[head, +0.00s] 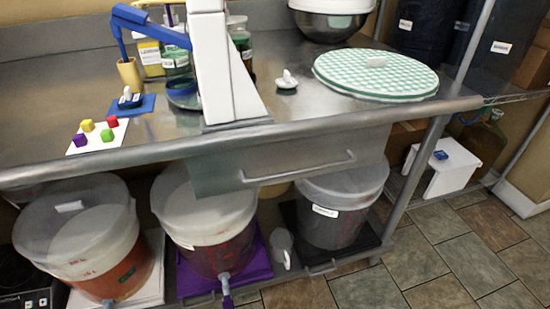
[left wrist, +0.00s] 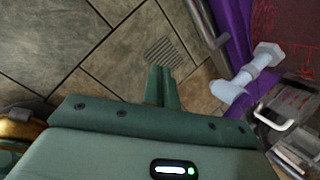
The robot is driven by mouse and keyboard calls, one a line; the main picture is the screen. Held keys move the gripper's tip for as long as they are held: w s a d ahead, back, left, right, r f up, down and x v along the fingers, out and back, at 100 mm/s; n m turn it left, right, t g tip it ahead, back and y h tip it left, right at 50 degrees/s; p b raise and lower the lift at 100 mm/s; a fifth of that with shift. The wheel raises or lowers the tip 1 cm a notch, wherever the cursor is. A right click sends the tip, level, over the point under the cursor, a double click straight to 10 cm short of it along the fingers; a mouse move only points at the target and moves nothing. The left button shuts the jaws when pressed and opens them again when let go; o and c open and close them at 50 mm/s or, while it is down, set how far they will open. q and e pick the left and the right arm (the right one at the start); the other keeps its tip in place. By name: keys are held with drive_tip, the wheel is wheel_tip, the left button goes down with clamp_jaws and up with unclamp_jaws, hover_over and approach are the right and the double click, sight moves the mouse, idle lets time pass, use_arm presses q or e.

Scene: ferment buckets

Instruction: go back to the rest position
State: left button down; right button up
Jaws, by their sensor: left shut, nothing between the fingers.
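My left gripper (left wrist: 160,85) shows in the left wrist view as two green fingers closed together with nothing between them. It points over the tiled floor (left wrist: 60,50). A bucket's pale spigot (left wrist: 245,75) is to the right of the fingers, apart from them. The red-filled bucket (left wrist: 290,30) and a purple tray edge (left wrist: 235,35) are on that side too. I see neither of my grippers in the head view.
A steel table (head: 290,112) spans the head view, with a drawer (head: 280,160) under its front edge. Below stand an orange-filled bucket (head: 85,225), a red-filled bucket (head: 205,220) and a dark-filled bucket (head: 335,205). Tiled floor (head: 440,250) is clear at right.

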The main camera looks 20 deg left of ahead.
use_arm(q)
drive_tip(key=s+d+r+n+g+p, duration=0.2)
drive_tip(key=s+n, duration=0.5)
drive_tip(key=s, duration=1.1)
drive_tip(key=s+d+r+n+g+b, duration=0.1)
drive_tip(key=s+d+n+g, duration=0.4)
drive_tip(key=s, duration=1.3)
drive_tip(key=s+r+n+t+h+p, duration=0.1)
drive_tip(key=s+r+n+p, duration=0.1)
drive_tip(key=r+p, duration=0.4)
drive_tip(key=s+r+n+t+h+p, duration=0.1)
drive_tip(key=r+p, duration=0.6)
drive_tip(key=p, duration=0.8)
drive_tip(key=shift+s+d+r+n+t, duration=0.15)
drive_tip(key=shift+s+r+n+t, duration=0.25)
drive_tip(key=shift+s+n, duration=0.65)
use_arm(e)
drive_tip(key=s+a+r+m, duration=0.1)
drive_tip(key=s+r, duration=0.1)
drive_tip(key=r, duration=0.5)
drive_tip(key=s+a+r+m+t+y, duration=0.1)
drive_tip(key=s+r, duration=0.2)
drive_tip(key=r, duration=0.4)
drive_tip(key=shift+s+a+r+m, duration=0.25)
drive_tip(key=shift+a+r+m, duration=0.05)
drive_tip(key=shift+a+m, duration=0.1)
use_arm(q)
drive_tip(key=shift+f, duration=0.1)
